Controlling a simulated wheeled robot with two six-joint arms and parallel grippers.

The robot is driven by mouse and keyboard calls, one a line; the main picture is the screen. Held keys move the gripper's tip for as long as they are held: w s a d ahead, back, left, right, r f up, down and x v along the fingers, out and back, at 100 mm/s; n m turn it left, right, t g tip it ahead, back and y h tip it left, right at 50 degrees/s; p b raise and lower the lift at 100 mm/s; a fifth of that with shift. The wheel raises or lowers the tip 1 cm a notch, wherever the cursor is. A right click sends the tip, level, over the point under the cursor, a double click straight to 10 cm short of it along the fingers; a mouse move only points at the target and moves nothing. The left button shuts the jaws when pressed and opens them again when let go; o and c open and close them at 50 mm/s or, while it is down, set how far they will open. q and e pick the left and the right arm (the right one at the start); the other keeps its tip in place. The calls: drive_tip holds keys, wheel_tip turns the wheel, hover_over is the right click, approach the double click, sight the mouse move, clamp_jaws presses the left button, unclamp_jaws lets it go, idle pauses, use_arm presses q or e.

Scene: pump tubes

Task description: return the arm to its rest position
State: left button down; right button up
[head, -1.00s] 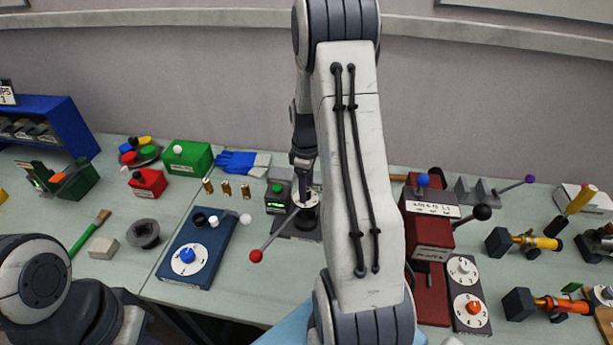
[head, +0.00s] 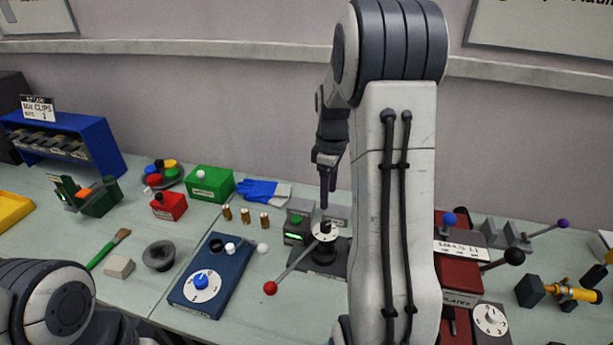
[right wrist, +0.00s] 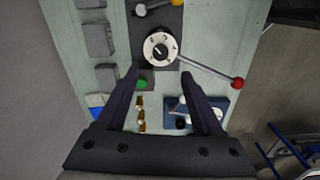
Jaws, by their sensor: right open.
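My right gripper (head: 328,190) hangs pointing down, above and just behind a dark station with a white dial (head: 325,231) and a red-tipped lever. In the right wrist view, its two long dark fingers (right wrist: 160,78) are spread apart with nothing between them. The white dial (right wrist: 161,49) lies beyond the fingertips in that view, and a green button (right wrist: 141,84) shows between the fingers. My right arm's large white link crosses the head view right of centre and hides part of the bench. My left arm shows only at the bottom left; its gripper is out of frame.
A blue box with a dial (head: 208,279), brass cartridges (head: 245,217), a green box (head: 210,183) and a red box (head: 169,206) stand left of the station. A maroon press (head: 459,280) with levers stands right of my arm. The wall is behind.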

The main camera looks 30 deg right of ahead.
drive_tip(key=s+a+r, duration=0.1)
drive_tip(key=s+a, duration=0.1)
drive_tip(key=a, duration=1)
drive_tip(key=s+a+r, duration=0.2)
drive_tip(key=s+a, duration=0.1)
drive_tip(key=a, duration=0.8)
drive_tip(key=s+a+f+y, duration=0.1)
drive_tip(key=s+a, duration=0.9)
drive_tip(key=s, duration=0.6)
drive_tip(key=shift+a+b, duration=0.35)
drive_tip(key=shift+a, duration=0.05)
drive_tip(key=shift+n, duration=0.3)
